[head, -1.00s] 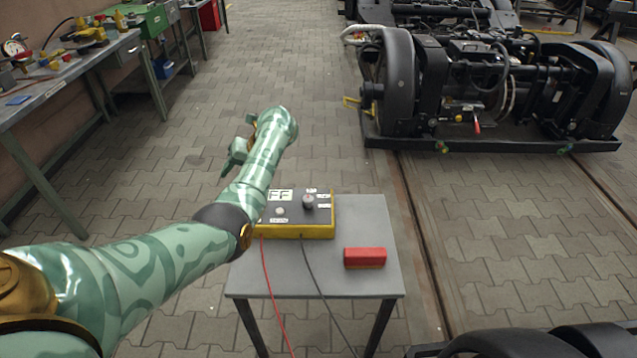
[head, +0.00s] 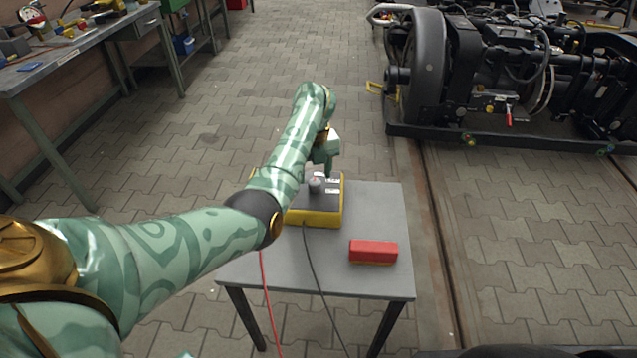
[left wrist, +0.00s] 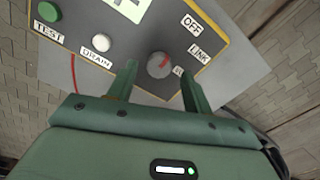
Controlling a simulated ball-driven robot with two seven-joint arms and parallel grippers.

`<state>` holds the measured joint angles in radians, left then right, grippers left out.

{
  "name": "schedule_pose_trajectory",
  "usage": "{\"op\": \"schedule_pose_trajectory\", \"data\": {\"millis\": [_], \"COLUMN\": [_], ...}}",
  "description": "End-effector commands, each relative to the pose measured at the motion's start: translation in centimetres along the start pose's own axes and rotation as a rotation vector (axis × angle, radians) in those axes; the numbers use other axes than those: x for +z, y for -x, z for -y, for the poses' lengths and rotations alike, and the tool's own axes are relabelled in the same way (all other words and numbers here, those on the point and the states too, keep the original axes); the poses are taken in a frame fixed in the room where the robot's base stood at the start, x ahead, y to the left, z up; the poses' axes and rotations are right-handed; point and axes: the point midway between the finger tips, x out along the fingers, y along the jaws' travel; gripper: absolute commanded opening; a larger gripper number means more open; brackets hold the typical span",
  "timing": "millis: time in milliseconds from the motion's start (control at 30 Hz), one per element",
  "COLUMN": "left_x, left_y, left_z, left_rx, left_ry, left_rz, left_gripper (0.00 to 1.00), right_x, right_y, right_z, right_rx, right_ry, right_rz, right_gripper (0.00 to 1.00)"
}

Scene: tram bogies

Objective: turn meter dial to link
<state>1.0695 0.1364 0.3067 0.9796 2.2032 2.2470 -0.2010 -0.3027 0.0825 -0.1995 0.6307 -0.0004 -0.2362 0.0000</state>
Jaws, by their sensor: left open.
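The meter is a yellow box with a dark top (head: 315,218) on a small grey table. Its grey dial (left wrist: 159,66) has a red mark pointing to the upper right in the left wrist view, towards the OFF and LINK labels (left wrist: 199,54); I cannot tell which exactly. A third label beside the dial is partly hidden by a finger. The dial also shows in the head view (head: 315,187). My left gripper (left wrist: 158,77) is open, one finger on each side of the dial in the picture; contact cannot be told. My right gripper is not in view.
A green TEST button (left wrist: 48,12) and a white DRAIN button (left wrist: 102,42) are on the meter. A red block (head: 373,251) lies on the grey table (head: 290,268). Red and dark cables hang off its front. A workbench (head: 75,58) stands left, a bogie (head: 500,90) right.

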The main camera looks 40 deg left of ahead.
Motion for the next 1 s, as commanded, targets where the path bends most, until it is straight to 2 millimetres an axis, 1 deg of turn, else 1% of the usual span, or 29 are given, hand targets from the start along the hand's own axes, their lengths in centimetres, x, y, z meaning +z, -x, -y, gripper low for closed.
{"op": "schedule_pose_trajectory", "data": {"millis": [33,133,267,500,567,600,667,1000], "left_x": [0.0,0.0,0.0,0.0,0.0,0.0,0.0,0.0], "left_y": [-1.2,-2.0,-2.3,-2.2,-2.2,-2.2,-2.2,-2.2], "left_z": [0.0,0.0,0.0,0.0,0.0,0.0,0.0,0.0], "left_rx": [0.004,0.003,0.0,-0.001,-0.001,0.0,0.0,-0.001], "left_ry": [-0.001,0.0,0.0,0.0,0.0,0.0,0.0,-0.031], "left_rz": [-0.002,0.0,0.002,0.002,0.002,0.002,0.002,0.001], "left_gripper": [0.5,0.5,0.5,0.5,0.34,0.23,0.06,0.06], "right_x": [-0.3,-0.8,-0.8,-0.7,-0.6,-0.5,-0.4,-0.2], "right_y": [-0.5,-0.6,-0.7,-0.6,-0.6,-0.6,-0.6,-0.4], "right_z": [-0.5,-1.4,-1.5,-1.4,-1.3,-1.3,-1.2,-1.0], "right_rx": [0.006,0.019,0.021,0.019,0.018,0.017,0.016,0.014], "right_ry": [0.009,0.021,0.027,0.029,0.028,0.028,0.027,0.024], "right_rz": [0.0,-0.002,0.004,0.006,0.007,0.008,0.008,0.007], "right_gripper": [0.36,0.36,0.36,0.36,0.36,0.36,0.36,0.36]}}
